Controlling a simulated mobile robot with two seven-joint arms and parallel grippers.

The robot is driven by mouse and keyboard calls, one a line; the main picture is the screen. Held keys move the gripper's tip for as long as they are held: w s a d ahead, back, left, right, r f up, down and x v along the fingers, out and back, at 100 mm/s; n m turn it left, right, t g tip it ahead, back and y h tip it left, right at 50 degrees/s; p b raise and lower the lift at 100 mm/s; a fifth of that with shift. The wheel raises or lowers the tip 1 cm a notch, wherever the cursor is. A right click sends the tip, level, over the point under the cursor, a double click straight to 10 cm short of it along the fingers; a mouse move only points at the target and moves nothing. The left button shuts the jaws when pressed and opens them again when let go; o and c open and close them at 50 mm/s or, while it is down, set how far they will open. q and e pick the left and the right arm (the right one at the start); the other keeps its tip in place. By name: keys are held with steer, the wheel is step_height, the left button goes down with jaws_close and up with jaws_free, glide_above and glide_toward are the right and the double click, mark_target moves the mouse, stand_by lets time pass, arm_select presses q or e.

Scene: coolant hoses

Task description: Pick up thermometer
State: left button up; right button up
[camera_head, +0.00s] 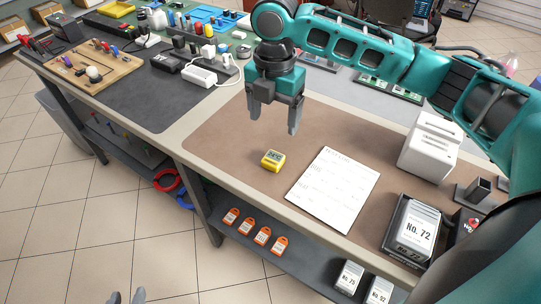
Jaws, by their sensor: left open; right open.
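The thermometer appears to be the small yellow device (271,161) with a dark display, lying on the brown mat near the table's front edge. My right gripper (277,118) points down above the mat, a little behind and above the yellow device. Its fingers are apart with nothing between them. My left gripper (126,298) shows only its fingertips at the bottom edge, over the floor, far from the device; it is open and looks empty.
A printed white sheet (334,189) lies right of the yellow device. Further right are a white box-shaped appliance (430,144) and a dark holder with a "No. 72" box (416,226). Orange tags (247,224) lie on the shelf below. A wooden board (92,70) with tools is far left.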

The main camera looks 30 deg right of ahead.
glide_above(273, 158)
step_height(273, 158, down, 6)
steer(key=shift+d+f+b, duration=0.1)
steer(key=shift+b, duration=0.35)
steer(key=shift+f+b, duration=0.45)
steer(key=shift+f, duration=2.6)
steer(key=shift+c, duration=0.2)
steer(key=c, duration=1.1)
steer(key=shift+r, duration=0.1)
